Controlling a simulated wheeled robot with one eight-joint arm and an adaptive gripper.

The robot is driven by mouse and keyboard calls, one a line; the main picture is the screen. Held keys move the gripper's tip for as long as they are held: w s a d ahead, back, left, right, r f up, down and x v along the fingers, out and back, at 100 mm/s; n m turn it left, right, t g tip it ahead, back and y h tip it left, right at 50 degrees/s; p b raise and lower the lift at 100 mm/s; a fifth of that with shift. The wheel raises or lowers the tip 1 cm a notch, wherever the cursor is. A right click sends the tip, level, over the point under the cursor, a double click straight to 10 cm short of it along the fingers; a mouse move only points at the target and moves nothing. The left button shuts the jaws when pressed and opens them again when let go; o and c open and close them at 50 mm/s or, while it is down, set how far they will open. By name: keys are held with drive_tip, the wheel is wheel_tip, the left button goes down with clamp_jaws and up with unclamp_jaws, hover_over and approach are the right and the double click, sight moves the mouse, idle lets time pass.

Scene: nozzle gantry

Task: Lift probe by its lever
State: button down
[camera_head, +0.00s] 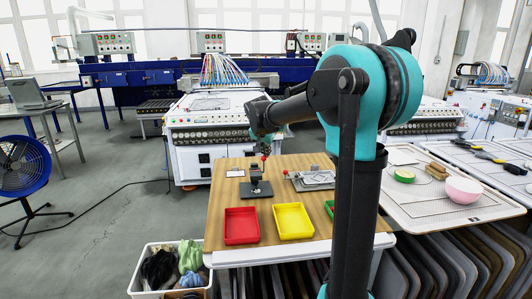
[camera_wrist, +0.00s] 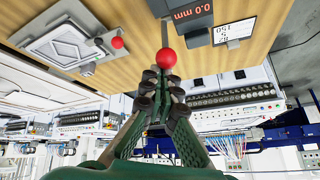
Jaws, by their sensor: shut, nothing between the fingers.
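The probe gauge (camera_head: 258,187) is a dark stand on the wooden table, below my arm's end. In the wrist view its dark housing (camera_wrist: 185,14) has a display reading 0.0 mm. A red ball (camera_wrist: 166,60), which looks like the lever's knob, appears right at the tips of my gripper (camera_wrist: 164,82). The fingers are shut with nothing between them. Whether they touch the ball, I cannot tell. In the head view my gripper (camera_head: 265,148) is small and dark above the gauge.
A grey clamped plate (camera_head: 314,180) lies right of the gauge; its own red knob (camera_wrist: 117,43) shows in the wrist view. A red tray (camera_head: 241,226) and a yellow tray (camera_head: 293,222) stand at the table's front. A small label card (camera_wrist: 234,30) lies beside the gauge.

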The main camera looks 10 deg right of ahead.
drive_tip(key=shift+s+t, duration=0.3)
drive_tip(key=shift+t, duration=0.1)
drive_tip(key=s+t, duration=0.1)
drive_tip(key=s, duration=0.1)
drive_tip(key=s+f+t, duration=0.1)
drive_tip(key=t, duration=0.1)
drive_tip(key=s+f+t, duration=0.1)
drive_tip(key=s+t, duration=0.1)
drive_tip(key=shift+s+m, duration=0.3)
drive_tip(key=shift+w, duration=0.1)
drive_tip(key=shift+w+f, duration=0.15)
drive_tip(key=shift+w, duration=0.6)
